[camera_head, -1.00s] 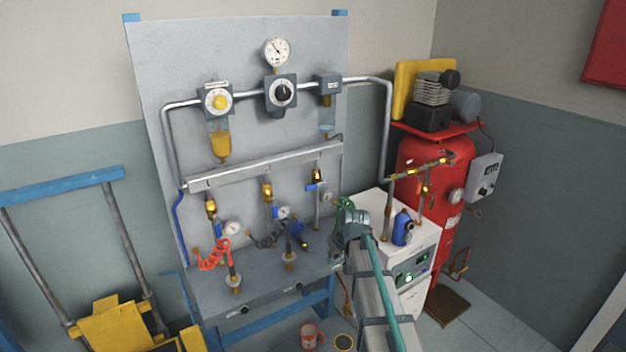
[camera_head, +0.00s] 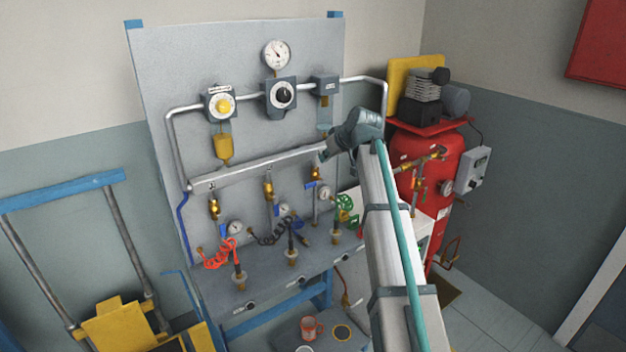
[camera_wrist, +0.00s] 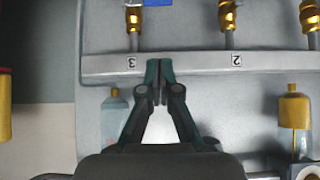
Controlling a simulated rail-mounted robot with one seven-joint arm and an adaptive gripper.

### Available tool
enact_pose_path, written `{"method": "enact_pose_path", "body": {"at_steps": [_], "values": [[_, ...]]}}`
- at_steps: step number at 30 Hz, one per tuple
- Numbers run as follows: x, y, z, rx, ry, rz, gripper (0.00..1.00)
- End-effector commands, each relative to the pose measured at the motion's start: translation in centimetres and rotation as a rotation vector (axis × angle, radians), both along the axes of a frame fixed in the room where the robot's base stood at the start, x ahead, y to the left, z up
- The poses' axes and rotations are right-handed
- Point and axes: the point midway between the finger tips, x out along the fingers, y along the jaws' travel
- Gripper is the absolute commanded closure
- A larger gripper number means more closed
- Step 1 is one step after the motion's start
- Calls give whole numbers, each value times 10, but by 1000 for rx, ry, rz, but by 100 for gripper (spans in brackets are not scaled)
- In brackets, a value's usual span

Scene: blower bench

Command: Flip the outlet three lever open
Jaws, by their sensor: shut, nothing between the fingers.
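The outlet three lever (camera_head: 311,184) is blue and sits crosswise on the brass valve (camera_head: 316,173) of the rightmost drop on the panel. In the wrist view, which appears upside down, part of the blue lever (camera_wrist: 157,3) shows at the top edge beside the brass fitting (camera_wrist: 133,17), near the label "3" (camera_wrist: 132,64). My gripper (camera_wrist: 158,72) is shut and empty, its fingertips over the manifold rail just beside that label. In the head view my gripper (camera_head: 326,154) is at the rail's right end, above the lever, apart from it.
The silver manifold rail (camera_head: 260,167) runs across the panel. Outlet two's valve (camera_head: 268,187) stands left of outlet three. Gauges, coiled hoses and a green coil (camera_head: 346,208) crowd below. A small filter bowl (camera_wrist: 115,108) is close beside my gripper. A red tank stands right.

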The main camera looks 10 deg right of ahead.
Motion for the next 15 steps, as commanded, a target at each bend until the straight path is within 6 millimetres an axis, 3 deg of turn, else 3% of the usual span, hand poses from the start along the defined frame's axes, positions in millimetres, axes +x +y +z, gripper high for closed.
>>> {"method": "enact_pose_path", "body": {"at_steps": [8,15], "values": [[1,1,-1,0,1,-1,100],[14,7,-14,2,3,0,100]]}}
